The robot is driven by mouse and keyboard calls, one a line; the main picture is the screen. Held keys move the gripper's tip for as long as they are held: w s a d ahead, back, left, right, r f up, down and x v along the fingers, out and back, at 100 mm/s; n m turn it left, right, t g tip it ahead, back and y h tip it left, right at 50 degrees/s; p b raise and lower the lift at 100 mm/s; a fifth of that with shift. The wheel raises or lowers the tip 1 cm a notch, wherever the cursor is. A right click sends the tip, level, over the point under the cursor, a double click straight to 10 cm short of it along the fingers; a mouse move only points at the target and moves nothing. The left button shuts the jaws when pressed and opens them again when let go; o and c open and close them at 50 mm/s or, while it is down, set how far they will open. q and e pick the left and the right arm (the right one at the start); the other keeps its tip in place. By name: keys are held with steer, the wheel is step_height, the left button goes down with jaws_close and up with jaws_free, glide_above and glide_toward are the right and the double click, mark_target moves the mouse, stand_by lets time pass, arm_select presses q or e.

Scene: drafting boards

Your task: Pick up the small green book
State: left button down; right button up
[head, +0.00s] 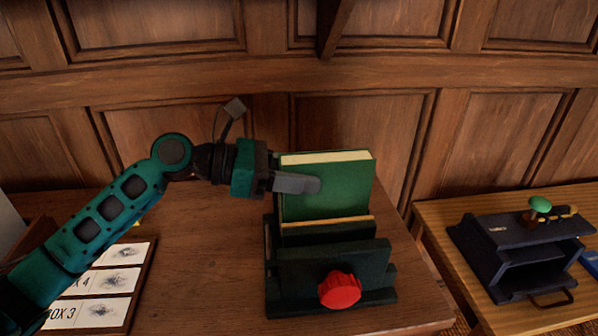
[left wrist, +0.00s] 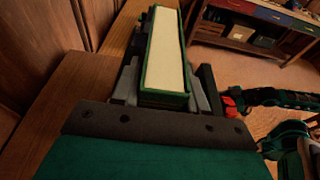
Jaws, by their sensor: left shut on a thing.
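The green book (head: 345,190) stands upright, with its cream page edges facing up, in the dark holder with a red knob. My left gripper (head: 300,184) comes in from the left and is shut on the book, one finger across its front cover. In the left wrist view the book (left wrist: 165,55) lies between the two fingers, its cream page edge towards the camera. The book's lower part is hidden behind the front of the holder (head: 335,265). I cannot tell whether its bottom still touches the holder. My right gripper is not seen clearly in either view.
The red knob (head: 340,290) sticks out at the holder's front. A board with labelled cards (head: 105,283) lies at left under my arm. A dark box-like device with a green knob (head: 540,203) stands on a separate table at right. A panelled wall (head: 380,120) closes the back.

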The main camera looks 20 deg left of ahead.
arm_select(q)
step_height(320, 180, up, 15)
steer(key=shift+s+f, duration=0.15)
steer(key=shift+s, duration=0.2)
stand_by(1.4)
steer(key=shift+d, duration=0.1)
